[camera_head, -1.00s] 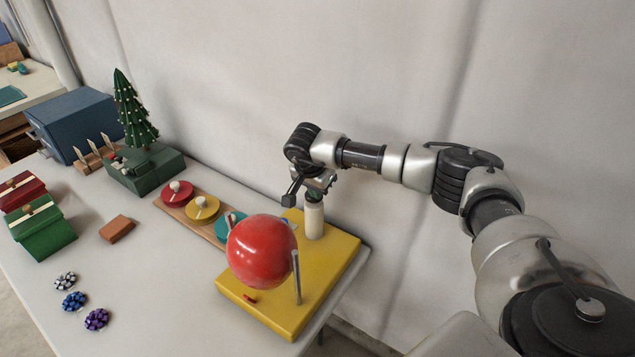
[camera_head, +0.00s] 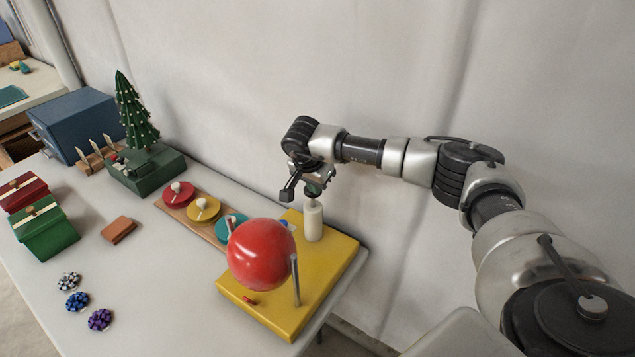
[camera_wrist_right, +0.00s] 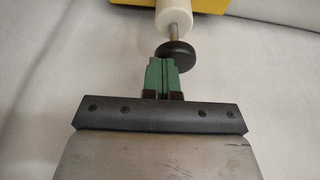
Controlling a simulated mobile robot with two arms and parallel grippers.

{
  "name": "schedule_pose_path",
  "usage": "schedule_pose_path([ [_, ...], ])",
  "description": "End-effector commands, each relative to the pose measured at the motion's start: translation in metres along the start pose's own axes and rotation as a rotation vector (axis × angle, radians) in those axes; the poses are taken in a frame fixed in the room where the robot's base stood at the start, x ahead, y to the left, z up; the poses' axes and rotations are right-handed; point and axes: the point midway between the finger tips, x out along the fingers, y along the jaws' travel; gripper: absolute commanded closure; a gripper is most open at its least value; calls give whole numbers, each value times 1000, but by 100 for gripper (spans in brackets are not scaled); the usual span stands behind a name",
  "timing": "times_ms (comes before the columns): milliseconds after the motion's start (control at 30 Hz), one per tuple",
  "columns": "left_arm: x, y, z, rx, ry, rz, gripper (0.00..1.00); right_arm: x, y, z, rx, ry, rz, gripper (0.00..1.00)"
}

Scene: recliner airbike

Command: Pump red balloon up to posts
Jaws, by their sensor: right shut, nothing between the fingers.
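The round red balloon (camera_head: 261,255) sits above the yellow base (camera_head: 338,262). One grey post (camera_head: 296,279) stands in front of its right side, and another (camera_head: 230,228) shows at its upper left. The balloon appears close to both; contact is unclear. The white pump cylinder (camera_head: 313,222) stands upright at the back of the base. My right gripper (camera_head: 316,192) is above it. The wrist view shows its green fingers (camera_wrist_right: 162,78) shut, at the black pump knob (camera_wrist_right: 176,54), with a short metal rod between knob and cylinder (camera_wrist_right: 174,17). My left gripper is out of view.
A wooden board with red (camera_head: 176,193), yellow (camera_head: 203,210) and teal (camera_head: 232,226) knobbed discs lies left of the base. A small tree (camera_head: 136,112), blue box (camera_head: 78,122), green box (camera_head: 46,230) and brown block (camera_head: 118,229) stand farther left. The wall is close behind.

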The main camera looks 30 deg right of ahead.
Motion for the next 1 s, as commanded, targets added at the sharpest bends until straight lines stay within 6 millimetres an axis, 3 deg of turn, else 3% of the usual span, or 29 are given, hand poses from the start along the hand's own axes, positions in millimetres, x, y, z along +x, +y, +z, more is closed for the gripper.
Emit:
schedule_pose_path([
  [33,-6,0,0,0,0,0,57,-16,-2,-2,-1,0,-6,100],
  [100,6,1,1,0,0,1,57,-29,-2,-1,0,1,-8,100],
  [300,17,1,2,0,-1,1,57,-74,-2,-1,2,2,-9,100],
  [500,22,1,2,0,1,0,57,-100,-2,-2,4,2,-7,100],
  [1000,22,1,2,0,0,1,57,-108,-1,-2,3,1,-6,100],
])
